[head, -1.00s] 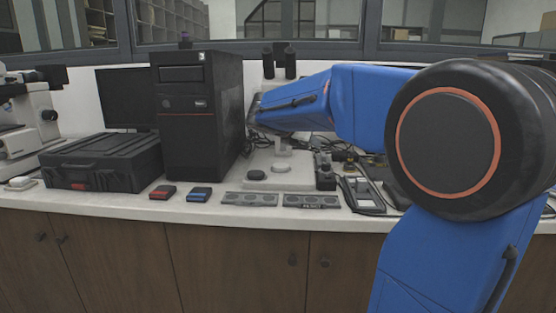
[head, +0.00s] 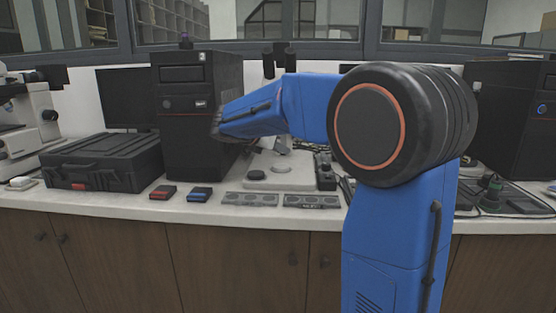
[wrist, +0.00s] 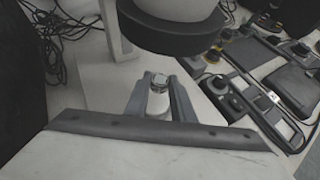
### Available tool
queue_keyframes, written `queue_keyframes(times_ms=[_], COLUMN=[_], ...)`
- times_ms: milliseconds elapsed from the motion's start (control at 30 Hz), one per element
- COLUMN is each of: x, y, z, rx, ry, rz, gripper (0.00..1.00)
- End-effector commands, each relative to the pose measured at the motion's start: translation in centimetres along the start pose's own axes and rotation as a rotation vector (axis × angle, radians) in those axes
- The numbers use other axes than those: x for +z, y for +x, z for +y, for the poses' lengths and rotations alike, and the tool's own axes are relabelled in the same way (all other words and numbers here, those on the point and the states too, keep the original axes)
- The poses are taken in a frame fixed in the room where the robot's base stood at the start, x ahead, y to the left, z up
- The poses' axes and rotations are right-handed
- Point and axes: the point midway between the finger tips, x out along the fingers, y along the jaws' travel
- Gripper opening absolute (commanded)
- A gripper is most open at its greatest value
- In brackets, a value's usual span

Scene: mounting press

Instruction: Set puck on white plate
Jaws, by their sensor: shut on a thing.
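My gripper (wrist: 160,103) is shut on a small pale piece with a shiny top, which I take to be the puck (wrist: 159,84). In the head view my gripper (head: 283,148) hangs above the pale stand base (head: 300,182), tilted downward; the puck cannot be made out there. The white plate (head: 281,169) looks like a low pale disc on that base, just below my gripper. A dark round disc (head: 256,175) lies to its left. In the wrist view the plate cannot be told apart.
A pale cylinder with a thick black ring (wrist: 180,35) looms close beyond my fingers. A black computer tower (head: 200,110) stands left of the base. Grey slotted holders (head: 250,199) lie in front, and red and blue boxes (head: 163,192) lie to the left.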

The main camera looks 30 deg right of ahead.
Motion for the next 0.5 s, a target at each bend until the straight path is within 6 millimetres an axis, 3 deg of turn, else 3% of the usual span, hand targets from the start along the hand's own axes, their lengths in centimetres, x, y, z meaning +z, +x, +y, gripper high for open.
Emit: queue_keyframes(times_ms=[300,500], x=[-3.2,-3.3], y=[1.6,1.6], z=[0.3,0.3], rx=[-0.001,0.000], ry=[-0.003,-0.001], rz=[0.001,0.000], gripper=[0.00,0.00])
